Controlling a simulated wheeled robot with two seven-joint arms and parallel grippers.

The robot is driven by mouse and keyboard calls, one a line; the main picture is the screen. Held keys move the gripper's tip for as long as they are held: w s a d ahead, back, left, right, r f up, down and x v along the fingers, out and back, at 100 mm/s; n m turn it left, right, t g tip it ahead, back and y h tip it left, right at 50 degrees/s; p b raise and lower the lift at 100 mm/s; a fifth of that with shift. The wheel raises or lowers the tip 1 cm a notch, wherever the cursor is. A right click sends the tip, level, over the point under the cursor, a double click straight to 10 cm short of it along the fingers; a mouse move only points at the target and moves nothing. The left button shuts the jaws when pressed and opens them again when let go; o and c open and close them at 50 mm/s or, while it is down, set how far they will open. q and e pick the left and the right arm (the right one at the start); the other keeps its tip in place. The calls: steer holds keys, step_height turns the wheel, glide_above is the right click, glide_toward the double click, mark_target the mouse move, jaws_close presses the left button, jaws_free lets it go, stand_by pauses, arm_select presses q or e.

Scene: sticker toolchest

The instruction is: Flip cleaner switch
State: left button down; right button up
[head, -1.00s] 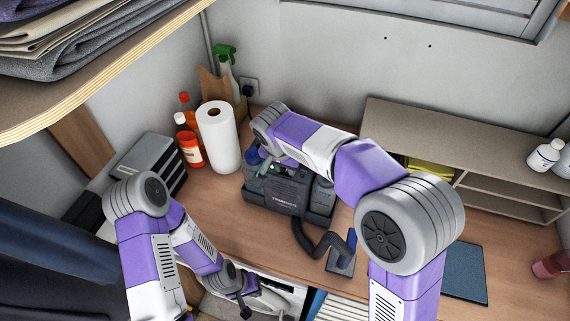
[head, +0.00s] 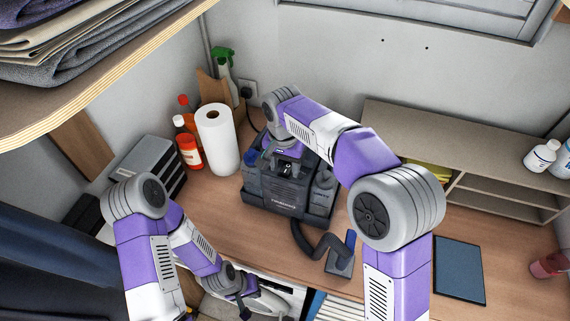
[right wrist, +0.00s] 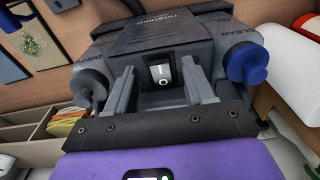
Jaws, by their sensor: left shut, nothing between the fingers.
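The cleaner (head: 272,200) is a dark grey machine with a hose, standing upright on the wooden bench in the head view. Its rocker switch (right wrist: 159,71), black and white with I and O marks, shows in the right wrist view in a recess of the dark body (right wrist: 155,38). My right gripper (head: 287,168) is over the top of the cleaner. In the right wrist view its fingers (right wrist: 158,84) are apart and empty, one on each side of the switch; contact cannot be told. My left gripper (head: 243,308) is low at the bench front, shut and empty, away from the cleaner.
A paper towel roll (head: 217,139) and orange bottles (head: 190,150) stand left of the cleaner. A grey drawer box (head: 150,163) is further left. The hose (head: 318,245) lies in front. A shelf unit (head: 450,150) stands right, and a blue flat panel (head: 459,270) lies on the bench.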

mark_target(284, 173)
step_height(284, 173, up, 8)
steer(key=shift+s+f, duration=0.2)
stand_by(0.3)
steer(key=shift+a, duration=0.1)
stand_by(0.4)
